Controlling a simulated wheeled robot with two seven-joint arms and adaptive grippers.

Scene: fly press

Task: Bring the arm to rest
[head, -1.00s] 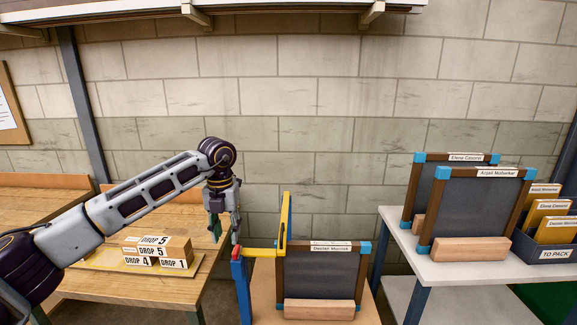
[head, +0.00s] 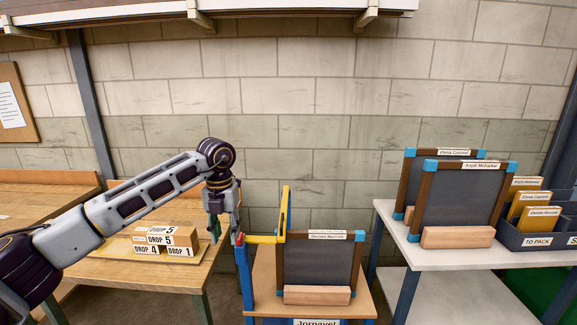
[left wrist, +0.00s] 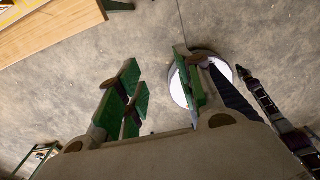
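My left arm comes in from the left in the head view, its forearm sloping up to a raised joint. My left gripper (head: 225,232) hangs down from it, near the red knob (head: 238,239) at the end of the yellow bar (head: 266,239). I cannot tell whether they touch. In the left wrist view, the left gripper (left wrist: 158,95) has its green-padded fingers apart, with only bare floor between them. My right gripper does not show in either view.
A bench at left carries DROP-labelled blocks (head: 165,239). A blue post (head: 245,285) stands beside a framed dark slate (head: 318,262). At right, a white shelf unit (head: 440,250) holds two more slates (head: 460,205) and a TO PACK bin (head: 538,241). Bare floor lies below the left gripper.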

